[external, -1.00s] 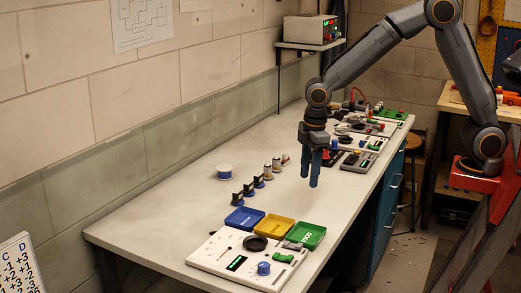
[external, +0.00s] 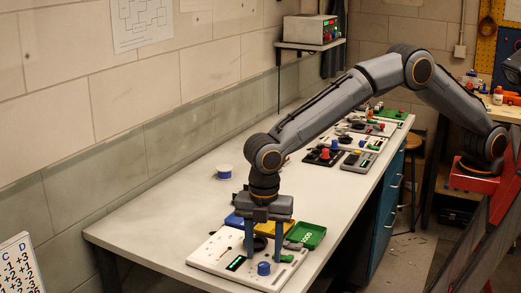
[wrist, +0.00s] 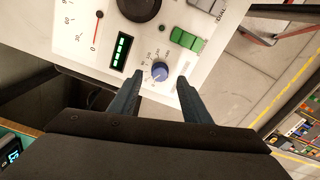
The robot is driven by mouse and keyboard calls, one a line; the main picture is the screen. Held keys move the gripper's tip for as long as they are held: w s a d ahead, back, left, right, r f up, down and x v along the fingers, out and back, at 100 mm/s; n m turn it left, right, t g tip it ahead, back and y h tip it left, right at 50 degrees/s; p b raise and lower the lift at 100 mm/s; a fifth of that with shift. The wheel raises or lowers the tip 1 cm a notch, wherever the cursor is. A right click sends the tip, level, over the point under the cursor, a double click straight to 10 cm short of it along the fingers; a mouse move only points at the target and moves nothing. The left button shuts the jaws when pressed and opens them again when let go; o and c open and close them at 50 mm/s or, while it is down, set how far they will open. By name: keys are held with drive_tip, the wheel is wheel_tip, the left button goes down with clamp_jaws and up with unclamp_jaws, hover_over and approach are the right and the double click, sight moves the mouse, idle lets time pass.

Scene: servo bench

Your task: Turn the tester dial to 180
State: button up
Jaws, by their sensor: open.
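The tester is a white panel (external: 212,255) at the near end of the bench. Its blue dial (external: 263,268) also shows in the wrist view (wrist: 160,72), with small printed numbers around it; I cannot read its setting clearly. My gripper (external: 264,260) is open and points down over the panel. In the wrist view its two dark fingers (wrist: 160,80) stand on either side of the dial, and I see gaps between them and the dial. A green bar display (wrist: 120,52) is lit to the left of the dial. A gauge with a red needle (wrist: 97,31) is further left.
A black round part (wrist: 140,6) and a green block (wrist: 187,39) sit on the panel near the dial. Yellow (external: 274,231) and green (external: 310,236) trays lie just behind. Other devices fill the far end.

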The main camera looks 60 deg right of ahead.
sight(264, 264)
drive_tip(key=shift+f+p, duration=0.35)
drive_tip(key=shift+f, duration=1.35)
drive_tip(key=c, duration=1)
drive_tip(key=shift+c, duration=0.2)
